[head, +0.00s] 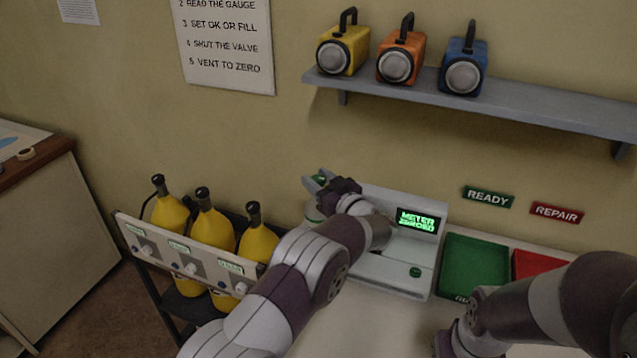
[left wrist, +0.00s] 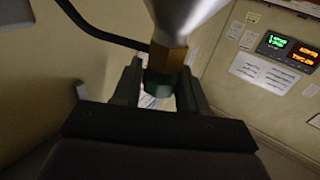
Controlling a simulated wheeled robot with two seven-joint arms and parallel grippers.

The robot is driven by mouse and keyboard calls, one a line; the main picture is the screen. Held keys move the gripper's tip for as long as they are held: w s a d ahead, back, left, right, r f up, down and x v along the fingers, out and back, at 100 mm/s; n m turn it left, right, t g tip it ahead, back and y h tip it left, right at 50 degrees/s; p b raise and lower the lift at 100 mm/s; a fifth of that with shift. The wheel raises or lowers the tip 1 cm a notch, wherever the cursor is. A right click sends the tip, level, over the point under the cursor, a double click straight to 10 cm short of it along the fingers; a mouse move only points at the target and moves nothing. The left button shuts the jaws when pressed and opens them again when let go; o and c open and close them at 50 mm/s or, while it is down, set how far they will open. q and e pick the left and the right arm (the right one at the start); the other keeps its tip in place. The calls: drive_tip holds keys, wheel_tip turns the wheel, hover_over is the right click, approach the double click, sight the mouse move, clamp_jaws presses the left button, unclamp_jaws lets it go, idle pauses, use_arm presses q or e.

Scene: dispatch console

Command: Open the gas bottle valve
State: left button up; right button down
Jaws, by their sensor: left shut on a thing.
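In the left wrist view a green valve knob (left wrist: 158,84) sits under a brass collar (left wrist: 168,57) on a pale silver, tapering body (left wrist: 185,14), which looks like the gas bottle. My left gripper (left wrist: 160,95) is shut on the green knob, one finger on each side. In the head view my left gripper (head: 328,196) is at the left end of the grey meter console (head: 392,272), and my arm hides most of what it holds. The console's screen (head: 417,220) glows green, its first word reading METER. My right gripper (head: 462,342) is low at the right, its fingers not clearly visible.
Three yellow cylinders (head: 212,232) stand in a rack behind a panel with knobs (head: 190,268), left of my left arm. A green tray (head: 474,266) and red tray (head: 537,264) lie right of the console. A shelf (head: 520,100) holds three lamps above.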

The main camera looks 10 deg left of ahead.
use_arm(q)
drive_tip(key=shift+r, duration=0.15)
idle(0.4)
drive_tip(key=o, duration=0.9)
drive_tip(key=shift+s+d, duration=0.15)
drive_tip(key=shift+d, duration=0.05)
use_arm(e)
wheel_tip(320, 180, down, 3)
drive_tip(key=b, duration=0.3)
use_arm(q)
drive_tip(key=v, duration=1.2)
drive_tip(key=shift+d, duration=0.1)
